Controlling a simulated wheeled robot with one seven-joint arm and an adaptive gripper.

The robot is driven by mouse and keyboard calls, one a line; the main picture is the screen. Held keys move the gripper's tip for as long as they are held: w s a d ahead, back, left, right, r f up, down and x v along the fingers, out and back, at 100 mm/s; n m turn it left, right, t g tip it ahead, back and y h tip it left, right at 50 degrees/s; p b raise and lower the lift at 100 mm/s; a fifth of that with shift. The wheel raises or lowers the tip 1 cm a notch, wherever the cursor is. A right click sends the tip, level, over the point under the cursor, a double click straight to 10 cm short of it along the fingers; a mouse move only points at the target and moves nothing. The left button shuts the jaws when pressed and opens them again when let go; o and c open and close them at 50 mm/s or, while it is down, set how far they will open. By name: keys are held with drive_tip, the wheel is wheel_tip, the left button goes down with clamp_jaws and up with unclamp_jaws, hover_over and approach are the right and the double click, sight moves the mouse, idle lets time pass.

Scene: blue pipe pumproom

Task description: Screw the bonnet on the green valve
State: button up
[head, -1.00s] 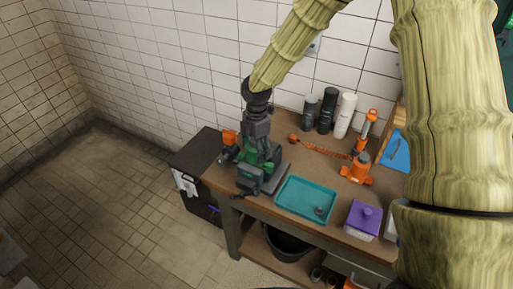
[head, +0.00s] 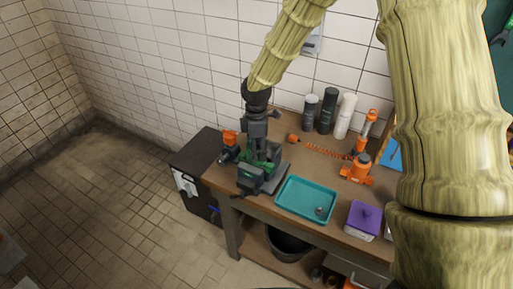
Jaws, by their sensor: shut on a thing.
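The green valve (head: 271,160) sits in a dark grey vise (head: 251,183) at the left end of the wooden workbench. My gripper (head: 258,152) points straight down from above, right over the valve. Its jaws are shut on a small part at the valve's top, which I take to be the bonnet. The fingers hide most of the bonnet and the valve's upper part, so I cannot see how it sits on the thread.
A teal tray (head: 290,206) with a small dark part stands right of the vise. Behind are several bottles (head: 328,110); further right are an orange jack (head: 357,170) and a purple-lidded tub (head: 363,217). A dark cabinet (head: 189,165) adjoins the bench's left.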

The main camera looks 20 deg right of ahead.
drive_tip(key=o, duration=1.4)
drive_tip(key=shift+r, duration=3.55)
